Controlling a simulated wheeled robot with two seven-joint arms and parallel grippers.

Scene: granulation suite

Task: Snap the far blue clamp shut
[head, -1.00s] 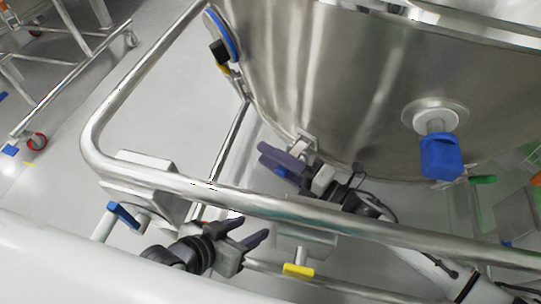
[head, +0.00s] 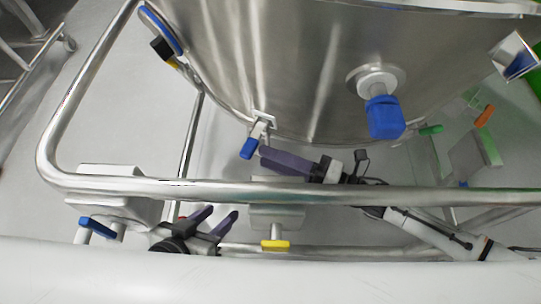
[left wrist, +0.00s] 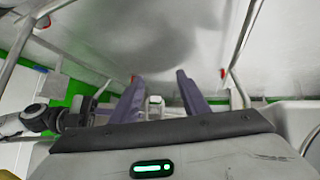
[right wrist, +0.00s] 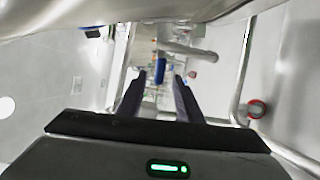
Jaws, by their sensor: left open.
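A blue-tipped clamp (head: 249,148) hangs from a metal latch on the lower rim of the steel vessel (head: 290,70), its handle pointing down and left. My right gripper (head: 263,156) is just right of and below the blue tip; contact cannot be told. Its fingers stand apart in the right wrist view (right wrist: 158,92), with a blue piece (right wrist: 160,68) visible between them, further off. My left gripper (head: 222,216) is open and empty below the rail, left of the yellow lever. Its spread fingers also show in the left wrist view (left wrist: 160,90). Another blue lever (head: 97,227) is at lower left.
A blue-capped valve (head: 385,117) sticks out of the vessel at right. A blue-edged round fitting (head: 163,28) is at upper left.

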